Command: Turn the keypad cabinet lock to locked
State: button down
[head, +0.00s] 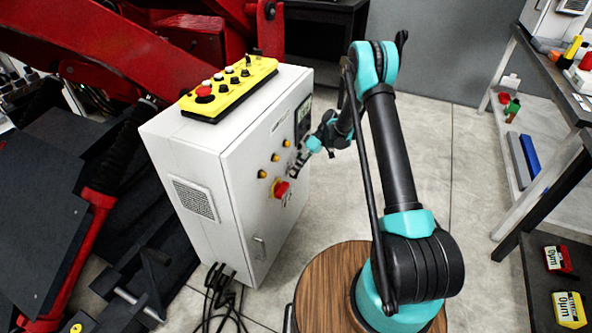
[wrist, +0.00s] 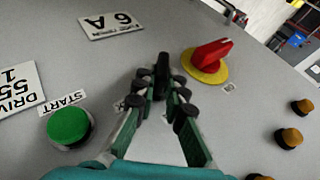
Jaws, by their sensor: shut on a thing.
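The grey-white control cabinet (head: 240,170) stands left of my arm in the head view; its front panel (wrist: 240,125) fills the wrist view. My gripper (head: 296,168) is at the panel, above and right of the red switch. In the wrist view my gripper (wrist: 161,92) is shut, with its fingertips on both sides of a small black knob (wrist: 162,70), which seems to be the lock. The knob's long side points roughly up the picture. Fingers hide its base and part of the small markings beside it, so I cannot read its setting.
A red rotary switch (wrist: 208,55) on a yellow plate is close right of my fingers. A green START button (wrist: 69,125) is at left. Several amber lamps (wrist: 287,138) sit at right. A yellow control box (head: 230,90) lies on top of the cabinet.

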jog(key=shift+f+g, duration=0.1)
jog(key=shift+g, duration=0.3)
jog(key=c, duration=1.6)
grip_release()
jog(key=shift+w+d, duration=0.1)
jog(key=v, duration=0.7)
jog(key=shift+d, duration=0.15)
